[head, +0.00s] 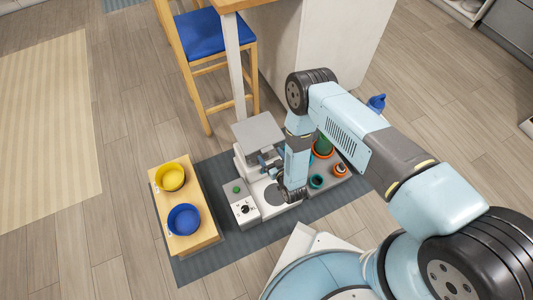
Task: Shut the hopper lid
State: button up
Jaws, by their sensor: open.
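A white and grey feeder (242,209) stands on a dark mat, with a knob and a green button on its front left part. A grey square panel (258,132), which looks like the hopper lid, shows at the back of the feeder. It seems raised, but its exact angle is hard to tell. My gripper (266,161) is open and empty, just in front of the panel's lower edge. I cannot tell whether it touches the panel. My arm hides the feeder's right side and part of the hopper.
A wooden stand (198,238) to the left holds a yellow bowl (171,177) and a blue bowl (184,219). Right of the feeder, a grey tray (328,184) holds small orange and green items. A blue-seated chair (218,35) stands behind.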

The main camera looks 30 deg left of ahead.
jog(key=v, duration=1.2)
jog(key=shift+d, duration=0.2)
jog(key=shift+s, duration=0.1)
